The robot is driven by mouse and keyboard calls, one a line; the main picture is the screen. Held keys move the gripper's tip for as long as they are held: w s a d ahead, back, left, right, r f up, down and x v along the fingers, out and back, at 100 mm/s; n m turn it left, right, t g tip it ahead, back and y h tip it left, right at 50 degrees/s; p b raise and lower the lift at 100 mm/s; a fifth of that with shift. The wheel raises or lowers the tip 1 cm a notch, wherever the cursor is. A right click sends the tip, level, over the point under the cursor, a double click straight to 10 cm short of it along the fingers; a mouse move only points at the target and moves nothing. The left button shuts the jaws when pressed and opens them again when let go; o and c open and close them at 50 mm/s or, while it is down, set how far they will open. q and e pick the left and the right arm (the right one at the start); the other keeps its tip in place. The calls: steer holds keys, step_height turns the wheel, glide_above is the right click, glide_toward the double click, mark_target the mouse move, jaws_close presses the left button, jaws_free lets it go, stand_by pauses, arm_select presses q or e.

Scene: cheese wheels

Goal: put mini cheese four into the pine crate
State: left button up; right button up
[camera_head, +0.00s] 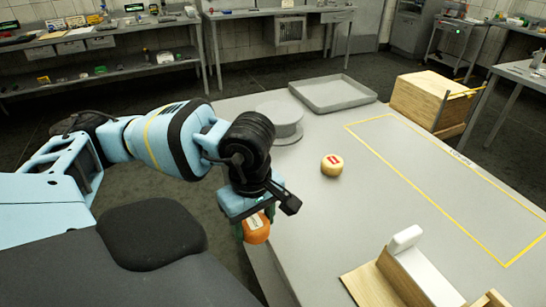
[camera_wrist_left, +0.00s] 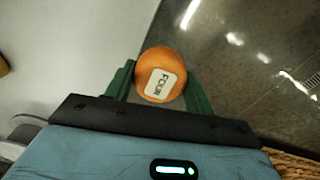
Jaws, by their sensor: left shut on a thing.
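Mini cheese four is a small orange wheel (camera_head: 257,229) with a white label, near the table's left edge in the head view. In the left wrist view the cheese (camera_wrist_left: 161,66) shows the word FOUR on its label. My left gripper (camera_head: 254,222) is shut on it, with a green finger on each side in the wrist view (camera_wrist_left: 160,84). A light wooden box (camera_head: 425,101), which looks like the pine crate, stands at the back right of the head view, its inside hidden. My right gripper is not in view.
A yellow cheese with a red label (camera_head: 332,165) stands on the grey table (camera_head: 310,235). Behind are a round grey stand (camera_head: 281,121) and a grey tray (camera_head: 333,92). A yellow outline (camera_head: 455,213) marks clear table at right. Wooden pieces with a white block (camera_head: 405,240) are in front.

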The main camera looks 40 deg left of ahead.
arm_select(q)
steer(key=shift+s+r, duration=0.1)
steer(key=shift+s, duration=0.85)
